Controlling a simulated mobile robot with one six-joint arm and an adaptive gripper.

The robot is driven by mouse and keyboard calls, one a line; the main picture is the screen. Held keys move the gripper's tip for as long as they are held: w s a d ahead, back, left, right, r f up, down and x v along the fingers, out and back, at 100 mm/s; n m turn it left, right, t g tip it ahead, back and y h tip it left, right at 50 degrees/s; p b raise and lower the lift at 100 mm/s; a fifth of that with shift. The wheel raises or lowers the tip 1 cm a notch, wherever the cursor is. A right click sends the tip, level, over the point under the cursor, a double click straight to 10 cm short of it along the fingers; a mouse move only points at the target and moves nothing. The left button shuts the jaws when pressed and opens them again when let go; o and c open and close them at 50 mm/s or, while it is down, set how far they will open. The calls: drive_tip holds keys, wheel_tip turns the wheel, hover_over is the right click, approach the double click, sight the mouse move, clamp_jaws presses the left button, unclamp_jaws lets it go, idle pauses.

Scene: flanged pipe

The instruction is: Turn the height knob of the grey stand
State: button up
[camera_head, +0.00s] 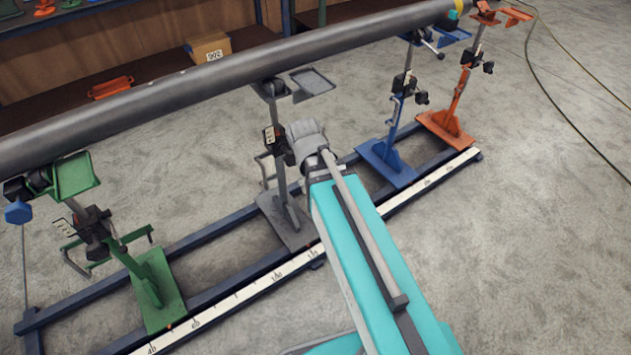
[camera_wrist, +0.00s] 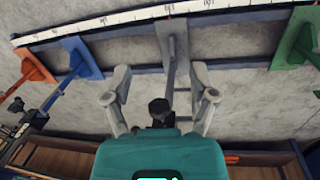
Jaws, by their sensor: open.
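The grey stand (camera_head: 284,190) stands upright under the pipe in the middle of the head view. Its grey base (camera_wrist: 173,42) shows at the top middle of the wrist view. A black knob (camera_wrist: 160,107) shows between the fingers of my gripper (camera_wrist: 160,82) in the wrist view. The fingers are spread to both sides of it, and neither visibly touches it. In the head view my arm's wrist is just right of the stand's post and hides the fingers and the knob.
The long grey pipe (camera_head: 200,82) runs above the stands. A green stand (camera_head: 155,285) is to the left; blue (camera_head: 388,160) and orange (camera_head: 447,122) stands are to the right. A blue rail frame with a white scale (camera_head: 247,292) lies on the floor. A carton (camera_head: 208,47) sits on the shelf behind.

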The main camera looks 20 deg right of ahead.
drive_tip(key=n+t+h+b, duration=0.6)
drive_tip(key=n+h+b, duration=1.2)
drive_tip(key=b, duration=1.6)
approach(292, 158)
drive_tip(key=a+r+n+y, duration=0.1)
drive_tip(key=a+n+y, duration=0.1)
drive_tip(key=a, duration=0.1)
drive_tip(key=shift+w+d+r, duration=0.2)
drive_tip(key=shift+w, duration=0.1)
drive_tip(key=shift+d, duration=0.15)
drive_tip(key=shift+f+x, duration=0.2)
drive_tip(key=shift+x, duration=3.2)
drive_tip(key=shift+f+x, duration=0.15)
drive_tip(key=shift+x, duration=3.25)
